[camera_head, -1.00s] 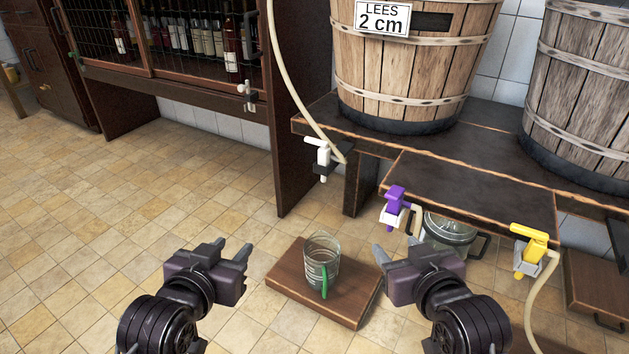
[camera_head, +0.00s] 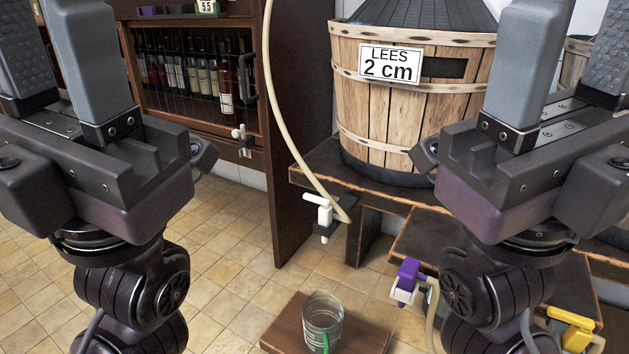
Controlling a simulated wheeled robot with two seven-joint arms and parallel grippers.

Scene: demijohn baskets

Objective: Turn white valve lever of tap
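The tap with the white valve lever (camera_head: 318,200) is mounted at the left end of the wooden shelf, where the pale hose comes down. Its lever points to the left and its white body hangs upright. My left gripper (camera_head: 45,55) is raised close to the camera at the left, with its fingers pointing up and spread apart. My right gripper (camera_head: 570,60) is raised the same way at the right, fingers spread. Both are empty and well apart from the tap.
A wooden vat (camera_head: 405,110) labelled LEES 2 cm stands on the shelf. A purple-levered tap (camera_head: 405,282) and a yellow-levered tap (camera_head: 572,325) sit lower right. A bottle cabinet (camera_head: 190,75) is behind left.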

